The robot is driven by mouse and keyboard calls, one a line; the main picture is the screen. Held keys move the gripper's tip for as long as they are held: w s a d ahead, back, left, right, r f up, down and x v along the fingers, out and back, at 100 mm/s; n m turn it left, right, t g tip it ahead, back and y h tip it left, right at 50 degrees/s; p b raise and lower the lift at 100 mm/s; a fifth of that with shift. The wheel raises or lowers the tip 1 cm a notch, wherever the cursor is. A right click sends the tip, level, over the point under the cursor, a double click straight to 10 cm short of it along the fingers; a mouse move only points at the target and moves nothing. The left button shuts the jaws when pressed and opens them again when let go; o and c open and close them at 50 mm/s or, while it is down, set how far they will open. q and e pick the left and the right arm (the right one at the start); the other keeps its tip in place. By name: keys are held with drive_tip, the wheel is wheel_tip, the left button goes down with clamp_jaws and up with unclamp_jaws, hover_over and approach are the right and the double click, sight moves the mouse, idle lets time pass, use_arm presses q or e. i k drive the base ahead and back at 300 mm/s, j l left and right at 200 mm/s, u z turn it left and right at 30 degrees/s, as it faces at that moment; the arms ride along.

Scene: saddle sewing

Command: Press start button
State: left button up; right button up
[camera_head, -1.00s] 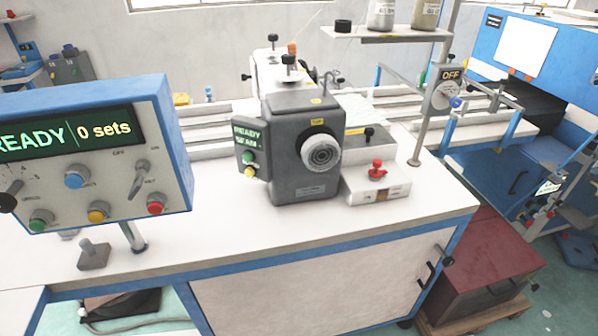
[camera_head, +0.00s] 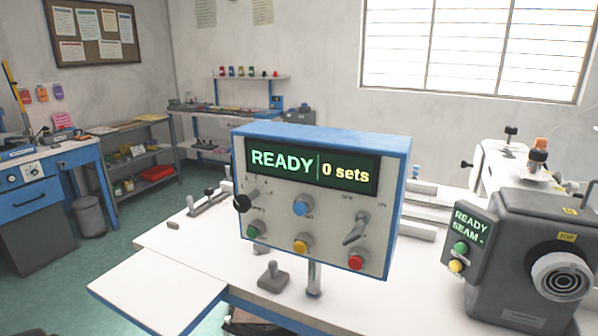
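A blue and white control box (camera_head: 322,195) stands on a post above the white worktable (camera_head: 160,245). Its display (camera_head: 310,168) reads "READY" and "0 sets". Low on its face are a green button (camera_head: 256,229), a yellow button (camera_head: 302,244) and a red button (camera_head: 355,260). A blue button (camera_head: 303,206) sits above the yellow one. A black knob (camera_head: 243,203) is at its left, and a lever (camera_head: 356,229) at its right. The grey sewing machine (camera_head: 535,255) has its own green button (camera_head: 460,247) and yellow button (camera_head: 455,266). Neither gripper is in view.
A small grey lever block (camera_head: 273,277) stands on the table before the box. A blue bench (camera_head: 45,190), a bin (camera_head: 90,217) and shelves (camera_head: 140,160) are at the left. The floor between them and the worktable is clear.

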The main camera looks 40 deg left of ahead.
sight(252, 234)
drive_tip(key=j, duration=1.35)
drive_tip(key=k+j, duration=0.1)
drive_tip(key=j, duration=1.3)
